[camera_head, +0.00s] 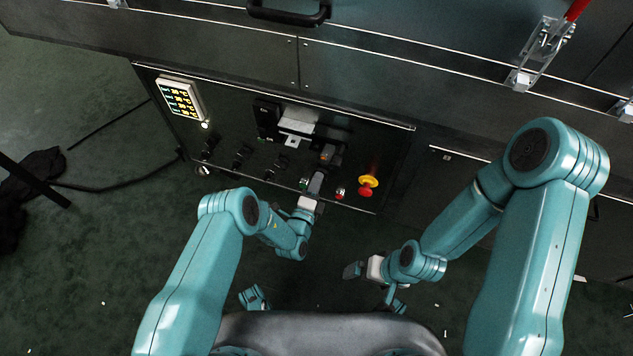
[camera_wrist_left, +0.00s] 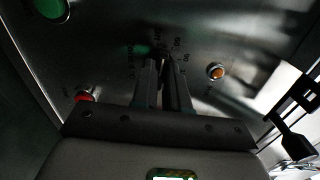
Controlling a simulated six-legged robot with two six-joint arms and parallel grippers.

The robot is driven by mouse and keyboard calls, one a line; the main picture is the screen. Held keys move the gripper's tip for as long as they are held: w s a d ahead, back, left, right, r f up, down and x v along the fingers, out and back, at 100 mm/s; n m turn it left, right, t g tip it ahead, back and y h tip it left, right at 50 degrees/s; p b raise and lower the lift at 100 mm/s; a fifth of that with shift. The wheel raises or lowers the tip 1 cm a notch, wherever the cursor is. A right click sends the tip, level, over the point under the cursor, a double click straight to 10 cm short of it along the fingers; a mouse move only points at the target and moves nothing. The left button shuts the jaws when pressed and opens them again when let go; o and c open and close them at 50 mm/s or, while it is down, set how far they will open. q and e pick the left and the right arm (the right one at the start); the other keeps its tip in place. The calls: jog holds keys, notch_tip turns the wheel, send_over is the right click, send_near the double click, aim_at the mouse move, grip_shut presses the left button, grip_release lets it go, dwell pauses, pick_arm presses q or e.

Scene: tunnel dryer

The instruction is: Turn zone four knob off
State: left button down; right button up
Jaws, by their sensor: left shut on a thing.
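The row of dark zone knobs runs along the lower control panel, with three showing in the head view: one at the left (camera_head: 208,148), one in the middle (camera_head: 242,155) and one further right (camera_head: 280,165). My left gripper (camera_head: 317,184) is at the panel to the right of these. In the left wrist view its two fingers (camera_wrist_left: 164,68) are close together, shut on a knob at the panel face. The fingers mostly hide that knob, and its setting cannot be read. Printed dial marks surround the fingertips. My right gripper (camera_head: 353,270) hangs away from the panel, over the floor.
A yellow and red emergency stop (camera_head: 368,184) is just right of my left gripper. An orange lamp (camera_wrist_left: 215,71) and a red button (camera_wrist_left: 85,95) flank the fingers. A red-handled clamp (camera_head: 540,50) is upper right.

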pick_arm(q)
jog(key=shift+s+f+n, duration=0.1)
jog(key=shift+f+n, duration=0.05)
jog(key=shift+n, duration=1.45)
jog(key=c, duration=1.1)
grip_release()
jog(key=shift+c, duration=0.2)
jog(key=p+v, duration=0.4)
jog(key=v, duration=1.2)
jog(key=shift+p, duration=0.3)
jog(key=shift+s, duration=0.15)
